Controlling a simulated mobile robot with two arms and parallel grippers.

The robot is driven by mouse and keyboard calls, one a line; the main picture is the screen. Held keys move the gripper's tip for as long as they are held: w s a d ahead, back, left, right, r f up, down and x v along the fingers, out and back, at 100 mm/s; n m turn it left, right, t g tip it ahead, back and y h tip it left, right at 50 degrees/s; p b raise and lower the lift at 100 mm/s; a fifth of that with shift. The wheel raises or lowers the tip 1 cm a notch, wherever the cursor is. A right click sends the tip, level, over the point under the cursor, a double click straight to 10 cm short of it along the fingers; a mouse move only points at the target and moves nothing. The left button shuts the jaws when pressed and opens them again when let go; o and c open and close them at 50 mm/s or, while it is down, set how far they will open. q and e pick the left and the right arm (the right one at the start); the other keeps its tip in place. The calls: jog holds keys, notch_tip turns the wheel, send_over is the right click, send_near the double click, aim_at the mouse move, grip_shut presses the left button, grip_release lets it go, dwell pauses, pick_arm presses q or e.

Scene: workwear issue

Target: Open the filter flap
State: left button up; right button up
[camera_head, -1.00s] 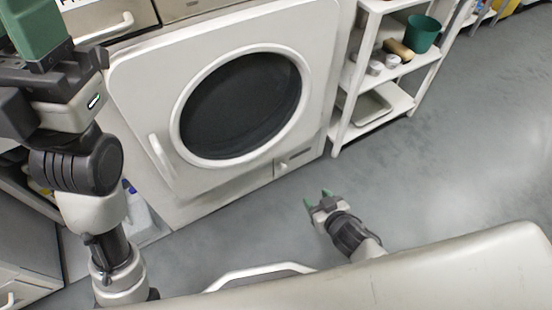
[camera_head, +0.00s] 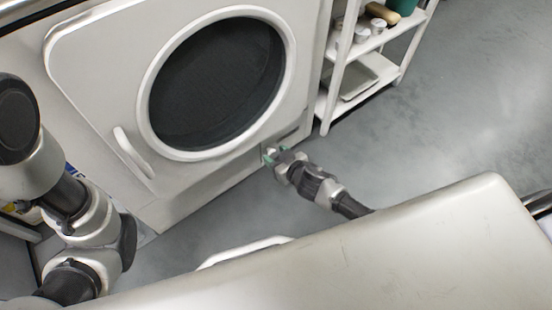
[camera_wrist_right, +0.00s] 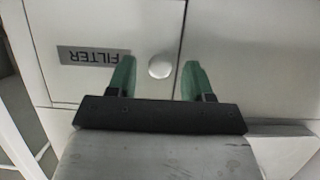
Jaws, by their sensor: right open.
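The filter flap (camera_wrist_right: 110,22) is a white panel at the lower right of the white machine, with a grey label (camera_wrist_right: 92,56) reading FILTER, upside down in the right wrist view. A small round white knob (camera_wrist_right: 160,66) sits near the flap's edge. My right gripper (camera_head: 271,156) is at the flap; in the right wrist view its green fingers (camera_wrist_right: 156,78) are open, one on each side of the knob, with gaps between. Whether they touch the panel I cannot tell. Of my left arm only links show at the left; its gripper is out of view.
The machine's round dark door (camera_head: 217,84) with a white handle (camera_head: 132,152) is shut above the flap. A white shelf rack (camera_head: 334,75) with cups and a tray stands close on the right. Grey floor (camera_head: 440,130) is free to the right.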

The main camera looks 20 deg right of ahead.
jog(key=shift+w+f, duration=0.1)
jog(key=shift+w, duration=0.1)
grip_shut()
jog(key=shift+s, duration=0.1)
